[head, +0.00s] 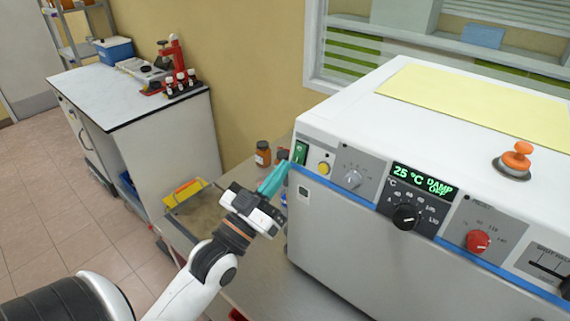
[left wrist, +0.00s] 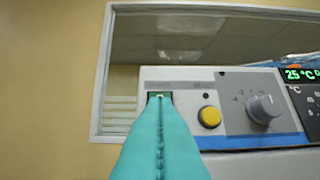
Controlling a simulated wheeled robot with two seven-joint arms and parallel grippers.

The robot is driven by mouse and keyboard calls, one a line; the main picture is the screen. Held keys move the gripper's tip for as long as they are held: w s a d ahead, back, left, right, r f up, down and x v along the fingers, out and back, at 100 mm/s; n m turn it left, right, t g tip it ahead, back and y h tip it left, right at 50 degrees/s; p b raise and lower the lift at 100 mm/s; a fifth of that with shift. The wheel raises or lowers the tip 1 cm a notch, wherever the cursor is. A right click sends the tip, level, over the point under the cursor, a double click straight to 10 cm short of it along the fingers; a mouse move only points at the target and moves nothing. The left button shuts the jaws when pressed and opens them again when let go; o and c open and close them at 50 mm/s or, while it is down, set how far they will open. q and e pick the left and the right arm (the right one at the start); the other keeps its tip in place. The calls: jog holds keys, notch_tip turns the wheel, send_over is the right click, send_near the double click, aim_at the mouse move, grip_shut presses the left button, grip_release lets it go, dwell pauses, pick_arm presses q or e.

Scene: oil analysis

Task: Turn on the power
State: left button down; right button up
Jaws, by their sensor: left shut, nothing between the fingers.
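The white oil analysis machine (head: 340,225) stands at the right in the head view. Its green power switch (head: 300,152) is at the left end of the front panel; in the left wrist view the switch (left wrist: 160,95) shows just above my fingertips. A yellow button (head: 323,168) sits right of it. The lit display (head: 424,179) reads 25 °C and "DAMP OFF". My left gripper (head: 281,170) has teal fingers, shut and empty, pointing at the switch's lower part. I cannot tell whether they touch it. My right gripper is not in view.
Several knobs, including a black one (head: 405,217) and a red one (head: 477,241), line the panel. An orange-topped knob (head: 517,157) stands on the machine. Brown bottles (head: 263,154) stand behind my gripper. A white-topped cabinet (head: 110,92) is at the left.

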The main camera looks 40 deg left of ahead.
aim_at(296, 163)
pick_arm(q)
jog(key=shift+w+d+f, duration=0.1)
jog(key=shift+w+f, duration=0.1)
jog(key=shift+w, duration=0.3)
jog(key=shift+w+f, duration=0.15)
jog(key=shift+w, duration=0.35)
jog(key=b, duration=0.1)
jog(key=f+t+b, duration=0.1)
jog(key=shift+w+f+b, duration=0.15)
jog(key=shift+w+b, duration=0.15)
jog(key=shift+w, duration=0.05)
jog(key=shift+r+p, duration=0.4)
jog(key=shift+p, duration=0.15)
